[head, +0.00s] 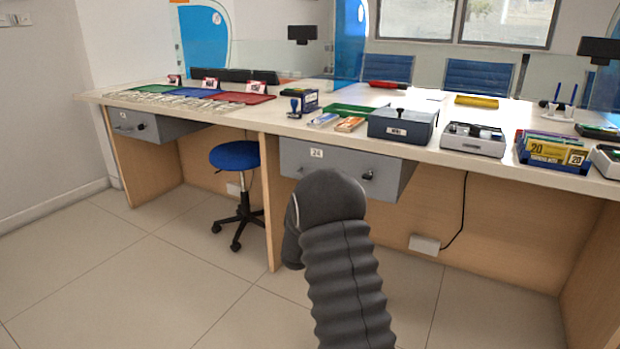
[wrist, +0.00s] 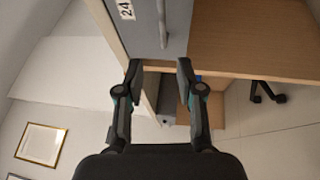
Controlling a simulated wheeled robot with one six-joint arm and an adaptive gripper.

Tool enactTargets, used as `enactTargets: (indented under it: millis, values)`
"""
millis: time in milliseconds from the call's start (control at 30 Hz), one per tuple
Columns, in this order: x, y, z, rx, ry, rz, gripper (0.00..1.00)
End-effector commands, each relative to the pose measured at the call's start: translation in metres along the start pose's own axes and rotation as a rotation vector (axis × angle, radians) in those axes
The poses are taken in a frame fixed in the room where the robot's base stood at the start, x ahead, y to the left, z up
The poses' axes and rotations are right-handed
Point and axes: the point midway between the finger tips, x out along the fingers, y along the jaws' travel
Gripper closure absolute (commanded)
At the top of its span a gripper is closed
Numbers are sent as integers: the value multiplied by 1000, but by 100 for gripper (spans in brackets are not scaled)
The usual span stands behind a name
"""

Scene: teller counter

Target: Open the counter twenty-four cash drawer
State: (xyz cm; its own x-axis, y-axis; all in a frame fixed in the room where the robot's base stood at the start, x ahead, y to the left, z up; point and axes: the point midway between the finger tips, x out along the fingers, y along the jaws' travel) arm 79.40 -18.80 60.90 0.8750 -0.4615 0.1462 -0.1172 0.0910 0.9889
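The counter twenty-four cash drawer (head: 296,160) is a grey metal unit under the counter, with a "24" label and a dark knob or lock at its right. It looks shut. My arm covers its lower middle in the head view, and my gripper is hidden there. In the wrist view the grey drawer front (wrist: 150,8) is at the top, with the "24" label at its left and a bar handle (wrist: 162,26) near its middle. My gripper (wrist: 158,75) is open and empty, its fingertips apart from the handle, which lies above the gap between them in the picture.
Another drawer (head: 165,128) hangs at the left. A blue stool (head: 235,155) stands under the counter left of a wooden panel (head: 271,200). The tiled floor in front is clear.

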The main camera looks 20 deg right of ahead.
Motion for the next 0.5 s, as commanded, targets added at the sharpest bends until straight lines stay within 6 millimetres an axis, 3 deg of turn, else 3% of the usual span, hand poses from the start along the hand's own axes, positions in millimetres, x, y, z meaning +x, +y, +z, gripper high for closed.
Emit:
enactTargets:
  millis: [267, 500]
  values:
    - [13, -10, 6, -56, -27, 36, 63]
    - [52, -8, 7, -55, -26, 35, 63]
